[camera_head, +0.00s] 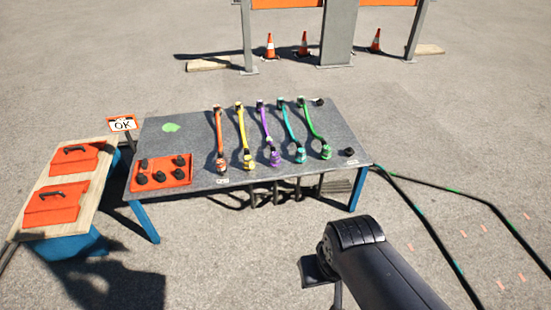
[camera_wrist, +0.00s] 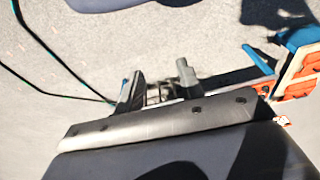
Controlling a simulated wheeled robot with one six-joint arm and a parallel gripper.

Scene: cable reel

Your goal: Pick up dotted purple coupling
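The purple coupling (camera_head: 275,158) sits on the near end of the purple hose (camera_head: 264,125), which lies on the grey table among several coloured hoses. A small pale patch shows on it, but dots are too small to tell. My gripper shows in the wrist view (camera_wrist: 160,85) with its two fingers apart and nothing between them. In the head view my arm reaches in from the lower right, in front of the table and well apart from the coupling. I cannot make out the coupling in the wrist view.
The grey table (camera_head: 190,125) also holds an orange tray (camera_head: 174,184) of black caps. Yellow (camera_head: 243,135) and cyan (camera_head: 292,130) hoses flank the purple one. Orange-lidded boxes (camera_head: 55,204) stand left. Black cables (camera_head: 440,240) lie on the ground at right.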

